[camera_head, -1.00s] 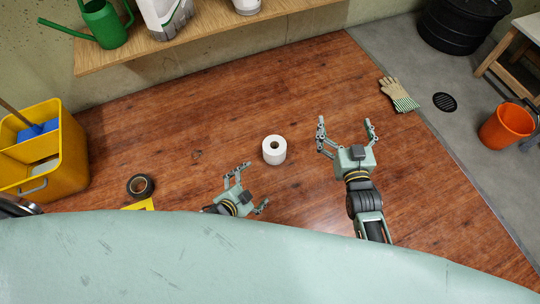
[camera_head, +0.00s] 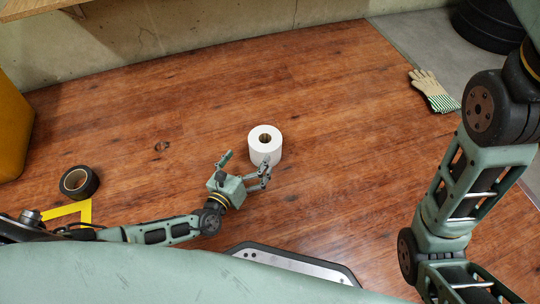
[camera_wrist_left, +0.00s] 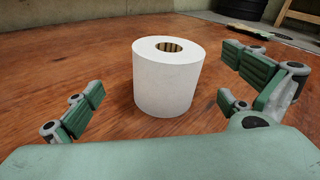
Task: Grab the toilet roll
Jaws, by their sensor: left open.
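The white toilet roll (camera_head: 264,149) stands upright on the wooden floor, its core hole facing up. In the left wrist view the toilet roll (camera_wrist_left: 167,82) is ahead of the palm, between the two fingers and slightly beyond them. My left gripper (camera_head: 245,164) is open and empty, low beside the roll at its lower left. In the head view one finger overlaps the roll's lower edge; I cannot tell whether it touches. The open fingers also show in the left wrist view (camera_wrist_left: 160,100). My right arm comes down at the right edge; its gripper is out of view.
A black tape roll (camera_head: 79,182) and a yellow object (camera_head: 68,212) lie at the left. A striped glove (camera_head: 433,91) lies at the upper right near a black tub (camera_head: 487,28). A wooden shelf edge (camera_head: 30,8) is at the upper left. The floor around the roll is clear.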

